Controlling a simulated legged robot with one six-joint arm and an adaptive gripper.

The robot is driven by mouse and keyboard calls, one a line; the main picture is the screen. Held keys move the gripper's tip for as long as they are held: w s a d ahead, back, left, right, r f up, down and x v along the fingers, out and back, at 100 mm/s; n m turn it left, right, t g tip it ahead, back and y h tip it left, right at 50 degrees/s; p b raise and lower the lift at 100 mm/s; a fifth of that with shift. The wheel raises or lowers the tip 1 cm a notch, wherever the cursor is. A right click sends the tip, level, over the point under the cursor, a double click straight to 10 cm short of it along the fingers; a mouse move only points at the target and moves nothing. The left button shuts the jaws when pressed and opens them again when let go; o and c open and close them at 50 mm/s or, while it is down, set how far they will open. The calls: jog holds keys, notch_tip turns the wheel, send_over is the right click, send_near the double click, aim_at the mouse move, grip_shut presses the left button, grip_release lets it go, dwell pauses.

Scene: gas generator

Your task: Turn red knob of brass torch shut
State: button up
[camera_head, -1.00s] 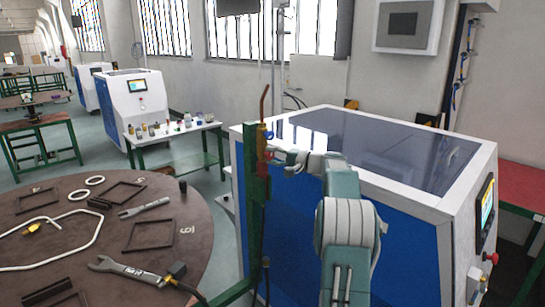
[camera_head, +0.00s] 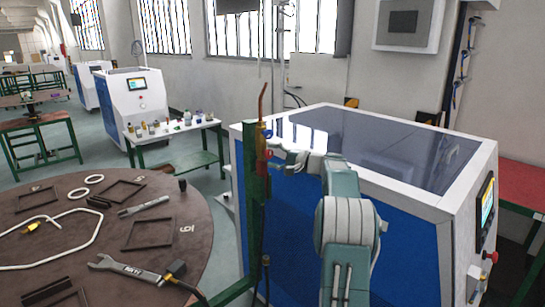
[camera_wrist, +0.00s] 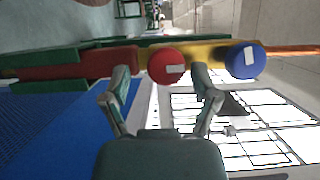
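The brass torch (camera_head: 262,130) stands upright in a green stand (camera_head: 256,190), with its copper tube pointing up. In the wrist view the torch body (camera_wrist: 202,52) lies sideways across the picture. Its round red knob (camera_wrist: 167,66) sits between my two fingers, and the blue knob (camera_wrist: 245,60) is to the right, outside the right finger. My gripper (camera_wrist: 160,73) is open around the red knob, with a visible gap on the left; whether the right finger touches it I cannot tell. In the head view my gripper (camera_head: 282,157) is at the torch's right side and the red knob is small and partly hidden.
A blue and white machine (camera_head: 400,155) with a dark glass top stands close behind and right of my arm. A round brown table (camera_head: 100,225) with wrenches and frames is at the left. A small table (camera_head: 180,132) with small items stands behind.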

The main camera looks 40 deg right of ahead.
jog(key=v, duration=1.2)
jog(key=shift+f, duration=0.1)
jog(key=a+r+n+g, duration=0.25)
jog(key=a+g, duration=0.45)
jog(key=a, duration=1.7)
jog(key=s+a+f+n+g+h, duration=0.1)
jog(key=s+a+n+g, duration=0.1)
jog(key=s+a, duration=0.3)
jog(key=s+a+f+n+g+h, duration=0.1)
jog(key=s+a+n, duration=0.1)
jog(key=a, duration=0.5)
jog(key=s+a+f+n+h, duration=0.3)
jog(key=s+a, duration=0.1)
jog(key=s, duration=0.5)
jog(key=s+a+f+n+h, duration=0.3)
jog(key=s+a+f, duration=0.1)
jog(key=s, duration=0.6)
jog(key=shift+s+a+f, duration=0.15)
jog(key=shift+a+f, duration=0.05)
jog(key=shift+f, duration=0.05)
